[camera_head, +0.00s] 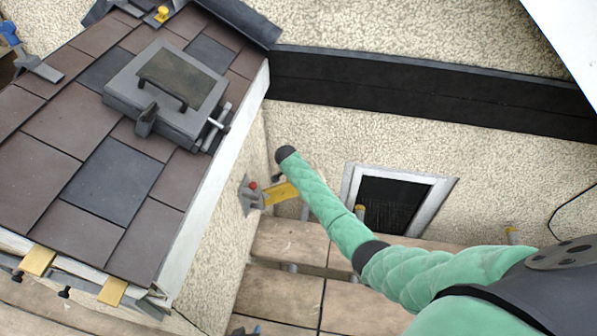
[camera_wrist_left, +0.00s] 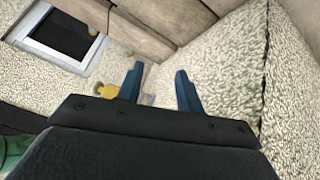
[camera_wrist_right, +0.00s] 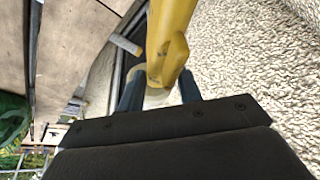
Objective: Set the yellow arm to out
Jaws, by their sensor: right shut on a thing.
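The yellow arm (camera_head: 281,193) sticks out to the right from a grey wall bracket with a red knob (camera_head: 253,185), near the wall corner. A green-sleeved arm of mine crosses in front of its right end. In the right wrist view a large yellow piece (camera_wrist_right: 172,35) comes down between the fingers of my right gripper (camera_wrist_right: 158,95), which is shut on it. In the left wrist view my left gripper (camera_wrist_left: 158,72) is open, with nothing between its fingers; a small yellow piece (camera_wrist_left: 106,90) shows beyond, beside the left finger. I cannot make out either gripper clearly in the head view.
A window (camera_head: 398,205) in a pale frame is set in the rough wall, right of the yellow arm. A dark beam (camera_head: 420,92) runs above it. Wooden planks (camera_head: 275,293) lie below. The tiled roof (camera_head: 110,180) with a hatch (camera_head: 170,95) fills the left.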

